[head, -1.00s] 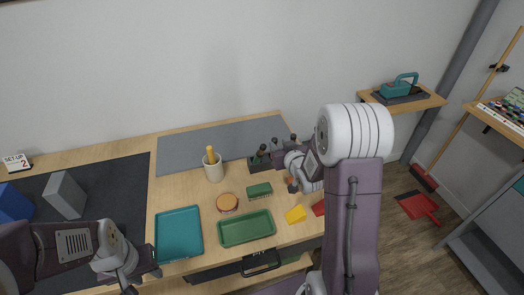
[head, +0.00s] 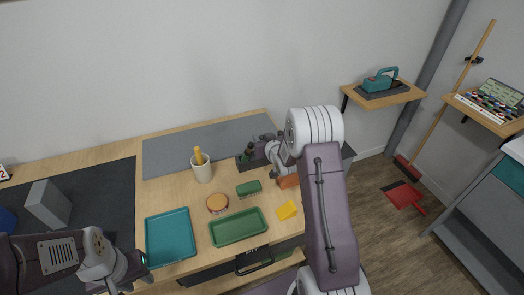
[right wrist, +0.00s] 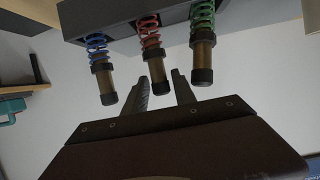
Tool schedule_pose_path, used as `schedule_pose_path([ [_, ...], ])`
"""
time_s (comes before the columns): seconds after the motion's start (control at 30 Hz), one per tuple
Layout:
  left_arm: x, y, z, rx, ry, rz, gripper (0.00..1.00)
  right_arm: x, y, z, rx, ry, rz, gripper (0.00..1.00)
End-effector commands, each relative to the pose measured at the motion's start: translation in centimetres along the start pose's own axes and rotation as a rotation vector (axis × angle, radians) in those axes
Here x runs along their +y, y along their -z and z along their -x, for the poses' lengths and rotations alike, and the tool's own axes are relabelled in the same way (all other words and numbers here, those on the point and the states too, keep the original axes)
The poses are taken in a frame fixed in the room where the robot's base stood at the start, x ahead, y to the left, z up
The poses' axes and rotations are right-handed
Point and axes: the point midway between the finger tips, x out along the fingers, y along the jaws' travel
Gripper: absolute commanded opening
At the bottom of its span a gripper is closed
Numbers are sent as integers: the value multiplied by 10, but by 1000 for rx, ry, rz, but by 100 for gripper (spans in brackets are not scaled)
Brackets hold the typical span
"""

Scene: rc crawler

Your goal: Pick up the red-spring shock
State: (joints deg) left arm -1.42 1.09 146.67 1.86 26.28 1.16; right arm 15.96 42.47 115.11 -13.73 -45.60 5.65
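In the right wrist view, the red-spring shock (right wrist: 152,46) stands in a dark rack (right wrist: 120,23) between a blue-spring shock (right wrist: 98,62) and a green-spring shock (right wrist: 202,40). The picture looks upside down, with the rack at the top. My right gripper (right wrist: 163,90) is open, its fingers either side of the red shock's free dark end; I cannot tell whether they touch it. In the head view, the rack (head: 243,164) is partly hidden by my right gripper (head: 268,147). My left gripper (head: 138,268) hangs at the lower left, away from the rack; its fingers are unclear.
Nearer on the bench are a teal tray (head: 170,237), a green tray (head: 238,228), a green brush (head: 249,188), an orange-topped round item (head: 217,203) and yellow pieces (head: 286,210). A white cup (head: 202,172) stands left of the rack. The grey mat (head: 190,149) behind is mostly clear.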

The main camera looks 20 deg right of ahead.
Motion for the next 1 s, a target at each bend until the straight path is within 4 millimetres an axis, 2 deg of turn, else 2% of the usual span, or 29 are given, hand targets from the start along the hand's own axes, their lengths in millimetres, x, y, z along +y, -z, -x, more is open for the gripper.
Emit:
schedule_pose_path([
  [0.13, 0, 0, 0, 0, 0, 0, 36, 0, 0, 0, 0, 0, 0, 32],
  [0.17, 0, 0, 0, 0, 0, 0, 36, 0, 0, 0, 0, 0, 0, 29],
  [0.27, 0, 0, 0, 0, 0, 0, 36, 0, 0, 0, 0, 0, 0, 1],
  [0.3, 0, 0, 0, 0, 0, 0, 36, 0, 0, 0, -1, 0, 0, 0],
  [1.0, 0, 0, 0, 0, 0, 0, 36, 0, -2, 1, -4, 0, 0, 0],
])
